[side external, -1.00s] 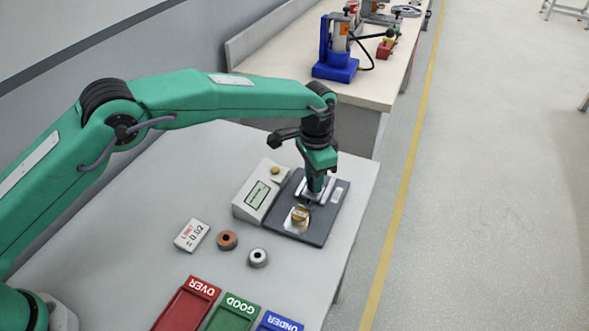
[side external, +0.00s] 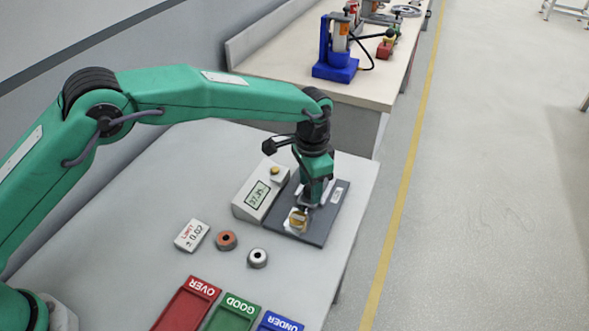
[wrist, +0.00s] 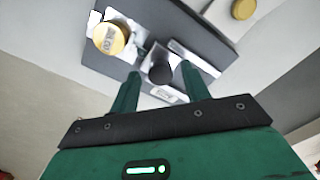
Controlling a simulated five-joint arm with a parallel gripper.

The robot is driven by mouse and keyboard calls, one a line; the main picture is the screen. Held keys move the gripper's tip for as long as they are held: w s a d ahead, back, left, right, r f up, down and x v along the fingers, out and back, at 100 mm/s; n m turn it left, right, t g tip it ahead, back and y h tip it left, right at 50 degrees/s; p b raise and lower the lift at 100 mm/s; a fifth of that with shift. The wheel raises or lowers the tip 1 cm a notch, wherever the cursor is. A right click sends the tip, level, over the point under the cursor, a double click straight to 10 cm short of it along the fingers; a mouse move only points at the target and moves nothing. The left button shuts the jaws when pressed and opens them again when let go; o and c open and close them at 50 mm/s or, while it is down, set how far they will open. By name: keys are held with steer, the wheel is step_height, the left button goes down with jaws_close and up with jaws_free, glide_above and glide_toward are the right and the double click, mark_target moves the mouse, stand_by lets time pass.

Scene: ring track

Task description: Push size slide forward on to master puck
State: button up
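The gold master puck (wrist: 110,38) sits at the near end of the gauge's dark base plate in the side view (side external: 299,216). The size slide's black knob (wrist: 161,72) stands beside the puck, on bright metal parts. My gripper (wrist: 160,71) is low over the plate, with its two green fingers apart on either side of the knob. Narrow gaps show between knob and fingers. In the side view my gripper (side external: 308,200) is just behind the puck and hides most of the slide. I cannot tell whether the slide touches the puck.
The gauge's display box (side external: 259,197) has a lit reading and a gold button (side external: 276,172). A limit card (side external: 191,235), an orange ring (side external: 226,240) and a grey ring (side external: 258,258) lie nearby. Red (side external: 188,306), green (side external: 232,314) and blue (side external: 278,322) trays are in front.

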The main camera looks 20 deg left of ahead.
mark_target(310, 188)
stand_by(0.3)
steer(key=shift+r, duration=3.95)
